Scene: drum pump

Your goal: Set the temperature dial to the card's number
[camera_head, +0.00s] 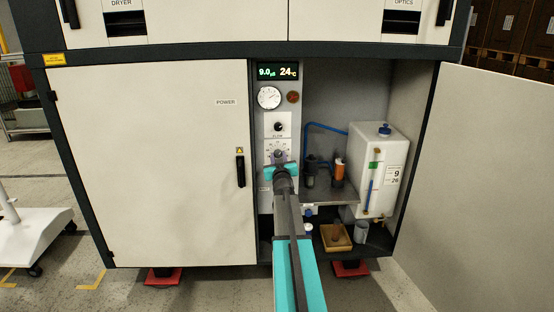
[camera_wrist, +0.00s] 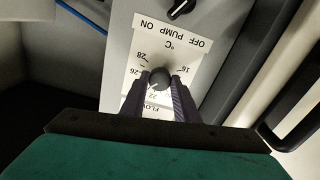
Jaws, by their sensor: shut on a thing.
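The temperature dial (camera_wrist: 158,76) is a dark round knob on a white °C scale, upside down in the wrist view. Its pale mark seems to point lower left, between 22 and 26. My gripper (camera_wrist: 160,84) is shut on the knob, one finger on each side. In the head view my gripper (camera_head: 282,170) is at the lower part of the control panel and partly hides the dial (camera_head: 278,154). The display (camera_head: 277,71) reads 9.0 µS and 24 °C.
The white tank (camera_head: 366,160) and a shelf (camera_head: 325,192) stand right of the panel. The open cabinet door (camera_head: 490,170) is at far right; the closed power door (camera_head: 150,170) is left.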

